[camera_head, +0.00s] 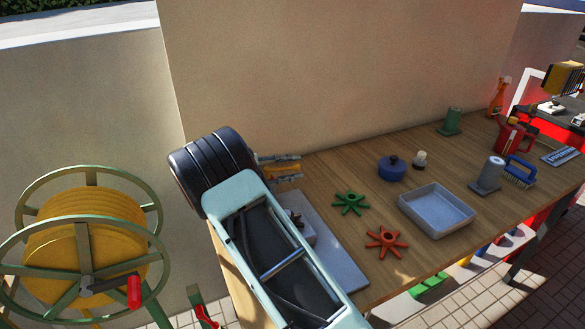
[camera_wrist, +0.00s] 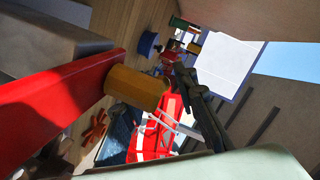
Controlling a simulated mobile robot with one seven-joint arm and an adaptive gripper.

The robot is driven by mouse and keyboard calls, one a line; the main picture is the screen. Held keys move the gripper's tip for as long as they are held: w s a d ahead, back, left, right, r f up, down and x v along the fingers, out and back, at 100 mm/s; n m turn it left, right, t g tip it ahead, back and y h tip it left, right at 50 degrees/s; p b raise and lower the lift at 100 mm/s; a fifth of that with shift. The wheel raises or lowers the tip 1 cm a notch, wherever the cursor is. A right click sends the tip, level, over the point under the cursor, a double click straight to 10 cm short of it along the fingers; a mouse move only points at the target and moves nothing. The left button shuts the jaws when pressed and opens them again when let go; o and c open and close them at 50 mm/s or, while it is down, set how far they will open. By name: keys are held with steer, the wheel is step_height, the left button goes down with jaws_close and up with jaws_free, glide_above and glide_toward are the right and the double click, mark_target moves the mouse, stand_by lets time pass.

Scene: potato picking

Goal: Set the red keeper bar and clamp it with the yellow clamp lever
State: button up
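My gripper (camera_head: 280,167) hangs at the back left of the bench, right of my black wrist, with a yellow piece between its grey fingers. I cannot tell whether the fingers press on the yellow piece. A grey block (camera_head: 301,228) on a pale plate (camera_head: 335,262) is partly hidden by my arm. No seated bar is visible there.
On the bench (camera_head: 330,160) lie a green star knob (camera_head: 350,203), an orange star knob (camera_head: 387,241) and a grey tray (camera_head: 437,217). A blue pot (camera_head: 392,168) stands behind. A yellow hose reel (camera_head: 85,240) stands left of the bench. A wall rises behind.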

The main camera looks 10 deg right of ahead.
steer(key=v, duration=1.1)
steer(key=shift+a, duration=0.3)
steer(key=shift+s+r, duration=0.1)
steer(key=shift+r, duration=0.05)
